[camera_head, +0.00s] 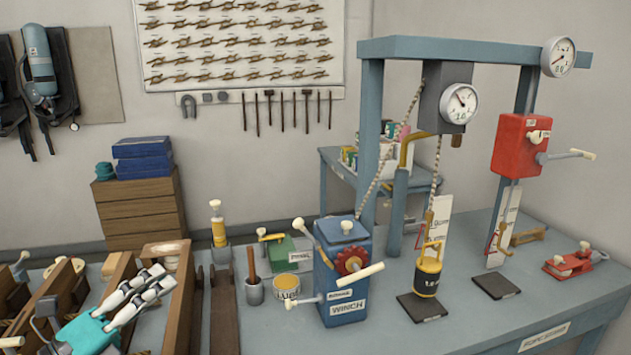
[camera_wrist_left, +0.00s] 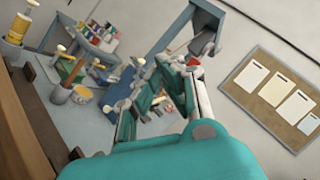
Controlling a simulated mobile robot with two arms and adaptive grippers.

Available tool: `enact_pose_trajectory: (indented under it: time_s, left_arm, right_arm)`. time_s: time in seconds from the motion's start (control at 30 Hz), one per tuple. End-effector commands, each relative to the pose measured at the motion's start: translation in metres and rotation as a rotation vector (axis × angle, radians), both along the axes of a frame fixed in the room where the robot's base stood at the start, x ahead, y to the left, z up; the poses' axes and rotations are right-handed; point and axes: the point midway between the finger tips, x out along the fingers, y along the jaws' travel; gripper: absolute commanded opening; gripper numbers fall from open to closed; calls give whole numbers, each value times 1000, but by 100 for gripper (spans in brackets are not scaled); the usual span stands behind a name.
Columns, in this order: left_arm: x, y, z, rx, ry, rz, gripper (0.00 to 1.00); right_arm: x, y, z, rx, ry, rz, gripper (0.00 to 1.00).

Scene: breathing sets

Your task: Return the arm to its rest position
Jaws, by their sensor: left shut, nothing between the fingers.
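My left gripper (camera_head: 163,277), with white fingers on a teal body, is at the lower left of the head view. It is over the wooden trays at the left end of the bench, shut and empty. In the left wrist view the gripper (camera_wrist_left: 165,72) points away from the camera, with the blue frame and wall beyond it. The teal body hides part of the tray under it. My right gripper is in neither view.
Wooden trays (camera_head: 180,300) flank the gripper. A red box (camera_head: 517,145) hangs at right. The bench front (camera_head: 400,335) is clear.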

Motion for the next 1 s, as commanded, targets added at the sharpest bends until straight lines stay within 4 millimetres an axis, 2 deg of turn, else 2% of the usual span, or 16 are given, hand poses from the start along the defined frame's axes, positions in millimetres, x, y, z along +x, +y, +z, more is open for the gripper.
enact_pose_trajectory:
  time_s: [0.17, 0.23, 0.27, 0.33, 0.43, 0.5, 0.6, 0.7, 0.83, 1.0]
  left_arm:
    - [2, 31, -17, -417, 103, 155, 0]
    - [2, 52, -41, -625, 187, 264, 0]
    - [0, 62, -56, -724, 236, 324, 0]
    - [-9, 82, -104, -947, 375, 480, 0]
    - [-34, 92, -176, -1183, 587, 689, 0]
    - [-58, 87, -222, -1303, 742, 821, 0]
    - [-95, 69, -274, -1418, 948, 977, 0]
    - [-128, 48, -309, -1480, 1121, 1090, 0]
    - [-166, 21, -336, -1523, 1309, 1197, 0]
    - [-210, -14, -356, -1542, 1530, 1300, 0]
  right_arm:
    - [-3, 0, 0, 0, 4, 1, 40]
    - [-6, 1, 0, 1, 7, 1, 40]
    - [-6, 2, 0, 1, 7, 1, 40]
    - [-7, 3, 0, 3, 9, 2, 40]
    - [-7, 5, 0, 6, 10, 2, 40]
    - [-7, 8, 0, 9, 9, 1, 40]
    - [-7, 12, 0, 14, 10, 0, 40]
    - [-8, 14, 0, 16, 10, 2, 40]
    - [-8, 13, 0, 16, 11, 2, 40]
    - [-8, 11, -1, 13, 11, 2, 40]
